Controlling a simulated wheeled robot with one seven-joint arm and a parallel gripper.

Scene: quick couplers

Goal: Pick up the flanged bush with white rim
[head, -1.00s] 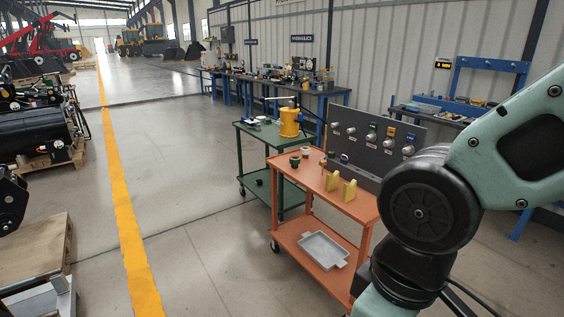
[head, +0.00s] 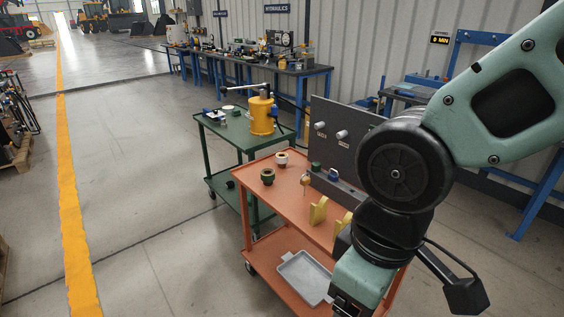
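A small bush with a pale, whitish rim (head: 282,158) stands on the orange cart's top (head: 285,188), near its far left corner. A similar bush with a dark green body (head: 267,177) stands just in front of it and to its left. My gripper (head: 352,304) is at the bottom edge, low and to the right of both bushes and well apart from them. Its fingers are small, dark and partly cut off, so its opening does not show.
Yellow brackets (head: 318,211) and small fittings (head: 305,181) stand on the orange cart. A grey panel with couplers (head: 340,134) rises along its back. A grey tray (head: 303,278) lies on the lower shelf. A green cart (head: 232,131) with a yellow pump (head: 262,115) stands behind.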

